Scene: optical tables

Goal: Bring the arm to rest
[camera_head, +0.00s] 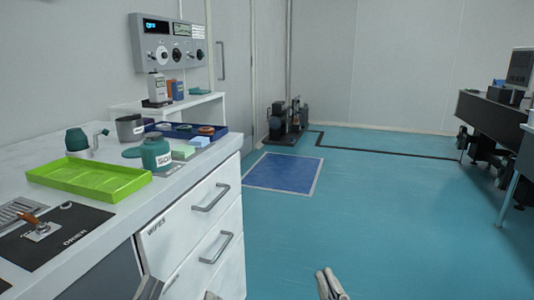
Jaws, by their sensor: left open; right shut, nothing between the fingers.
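My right gripper (330,284) shows at the bottom edge, right of the white cabinet. Its pale fingers are together with nothing between them, over the open teal floor. My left gripper (212,296) is further left at the bottom edge, in front of the cabinet drawers. Only a small pale tip of it shows clearly; it is open, and the rest is cut off by the frame. I see nothing held in either gripper. Most of both arms is out of view.
The white counter (205,160) with drawers stands close on the left. It carries a green tray (90,178), a labelled teal jar (156,154) and a blue tray (215,136). A dark-topped table (490,112) stands far right. The middle floor (400,210) is clear.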

